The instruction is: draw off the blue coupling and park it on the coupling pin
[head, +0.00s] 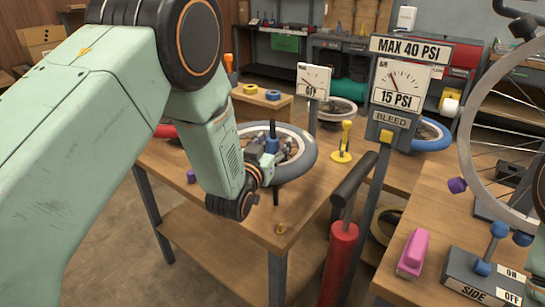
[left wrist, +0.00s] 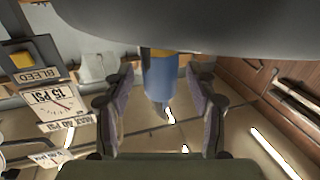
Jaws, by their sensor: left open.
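The blue coupling (head: 272,144) stands upright at the middle of the grey-tyred wheel (head: 303,160) lying on the wooden table. My left gripper (head: 273,168) is at the near side of the wheel, close to the coupling and partly hidden by its own wrist. In the left wrist view its two open fingers (left wrist: 160,95) stand left and right of the blue coupling (left wrist: 160,75); I cannot tell that either touches it. The tyre fills the top of that view. A small brass peg (head: 280,229) stands at the near table corner; I cannot tell if it is the coupling pin. My right gripper is not in view.
A gauge post (head: 401,85) and a red pump (head: 340,255) stand right of the table. A yellow-knobbed stand (head: 344,146) is right of the wheel. A wood block (head: 262,106) with yellow and blue rings is behind. A purple cap (head: 191,176) is left. The near tabletop is mostly clear.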

